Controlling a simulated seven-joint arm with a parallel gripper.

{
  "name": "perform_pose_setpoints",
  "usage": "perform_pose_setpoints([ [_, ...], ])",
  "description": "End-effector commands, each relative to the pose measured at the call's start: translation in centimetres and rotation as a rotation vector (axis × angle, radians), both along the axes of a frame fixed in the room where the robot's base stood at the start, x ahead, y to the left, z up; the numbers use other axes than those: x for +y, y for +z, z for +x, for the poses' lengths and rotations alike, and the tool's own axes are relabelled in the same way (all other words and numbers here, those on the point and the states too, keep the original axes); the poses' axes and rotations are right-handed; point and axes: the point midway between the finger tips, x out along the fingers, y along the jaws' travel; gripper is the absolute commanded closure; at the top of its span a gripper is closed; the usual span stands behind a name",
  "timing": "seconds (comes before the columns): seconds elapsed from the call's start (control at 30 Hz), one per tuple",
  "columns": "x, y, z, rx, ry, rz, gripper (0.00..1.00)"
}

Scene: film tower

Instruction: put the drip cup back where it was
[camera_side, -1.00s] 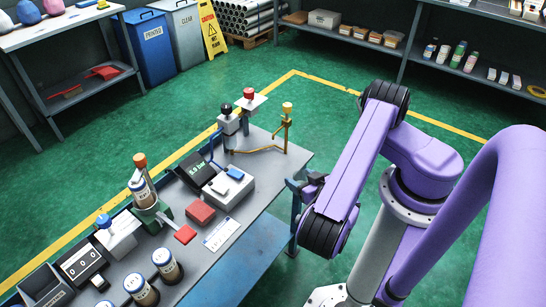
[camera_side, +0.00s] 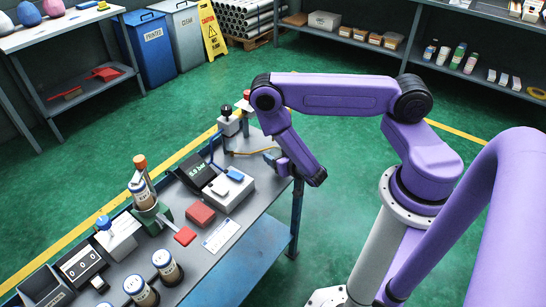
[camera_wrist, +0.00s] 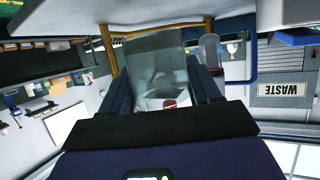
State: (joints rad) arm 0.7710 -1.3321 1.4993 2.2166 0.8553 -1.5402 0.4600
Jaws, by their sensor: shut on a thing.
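My gripper (camera_wrist: 160,88) is shut on the drip cup (camera_wrist: 152,62), a clear greyish cup between the two dark fingers in the wrist view. A small red mark shows low on the cup. In the side view my gripper (camera_side: 273,160) is at the back right of the bench, beside the brass pipe (camera_side: 242,153). The cup cannot be made out there. In the wrist view the brass pipe (camera_wrist: 118,62) runs behind and around the cup. I cannot tell whether they touch. My arm hides the pipe's right part in the side view.
A WASTE label (camera_wrist: 283,89) shows at right in the wrist view. Green floor beyond the bench is clear.

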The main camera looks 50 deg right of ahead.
Motion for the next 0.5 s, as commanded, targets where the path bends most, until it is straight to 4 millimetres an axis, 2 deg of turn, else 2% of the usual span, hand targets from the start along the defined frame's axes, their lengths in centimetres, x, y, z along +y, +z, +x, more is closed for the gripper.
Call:
perform_pose_setpoints([
  [0.17, -0.5, 0.0, 1.2, -0.002, -0.004, 0.003, 0.72],
  [0.27, -1.3, 0.1, 2.7, -0.005, -0.007, 0.003, 0.72],
  [0.5, -1.2, -2.8, 2.8, 0.002, 0.002, -0.001, 0.72],
])
